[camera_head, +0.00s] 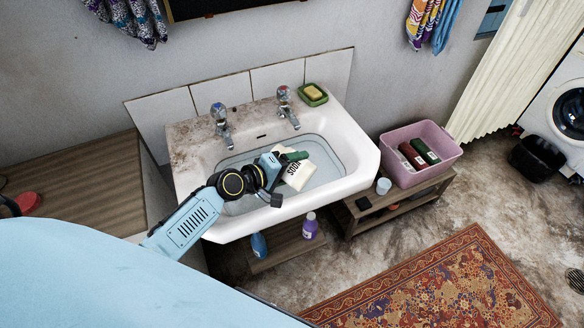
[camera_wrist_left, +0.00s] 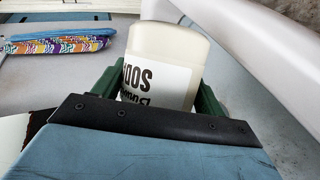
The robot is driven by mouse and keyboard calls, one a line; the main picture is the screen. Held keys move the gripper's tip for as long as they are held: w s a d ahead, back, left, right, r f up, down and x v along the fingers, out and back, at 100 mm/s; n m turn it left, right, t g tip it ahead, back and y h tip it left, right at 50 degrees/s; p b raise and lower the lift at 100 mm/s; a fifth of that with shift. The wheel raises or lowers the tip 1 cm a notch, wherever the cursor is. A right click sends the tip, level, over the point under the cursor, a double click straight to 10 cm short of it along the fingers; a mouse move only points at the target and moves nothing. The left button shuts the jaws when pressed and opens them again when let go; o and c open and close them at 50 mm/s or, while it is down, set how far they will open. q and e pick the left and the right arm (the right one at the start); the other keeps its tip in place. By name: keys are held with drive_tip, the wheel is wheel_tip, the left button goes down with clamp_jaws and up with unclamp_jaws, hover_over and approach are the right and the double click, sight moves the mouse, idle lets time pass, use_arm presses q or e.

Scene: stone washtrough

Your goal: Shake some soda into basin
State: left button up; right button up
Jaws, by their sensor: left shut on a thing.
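The white soda container (camera_head: 299,176) with a black-lettered label is held over the white basin (camera_head: 362,160), which holds clear water. It looks tilted in the head view. My left gripper (camera_head: 290,156) is shut on it with green fingers. In the left wrist view the soda container (camera_wrist_left: 164,62) stands between the green fingers (camera_wrist_left: 155,85), its lettering upside down. I cannot tell where its opening is, and no powder shows falling. My right gripper is out of view.
Two taps (camera_head: 221,121) and a green soap dish (camera_head: 313,94) sit on the back rim. A pink tub (camera_head: 440,149) with bottles and a white cup (camera_head: 383,186) stand on a low bench at right. A purple bottle (camera_head: 310,226) and blue bottle (camera_head: 259,245) stand below the basin.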

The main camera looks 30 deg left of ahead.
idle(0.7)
use_arm(q)
drive_tip(key=shift+f+n+h+b, duration=0.15)
drive_tip(key=shift+n+h+b, duration=0.15)
drive_tip(key=shift+b, duration=0.7)
drive_tip(key=shift+a, duration=0.1)
drive_tip(key=shift+w+f+n+h+b, duration=0.15)
drive_tip(key=shift+n+h+b, duration=0.2)
drive_tip(key=shift+b, duration=0.65)
idle(1.6)
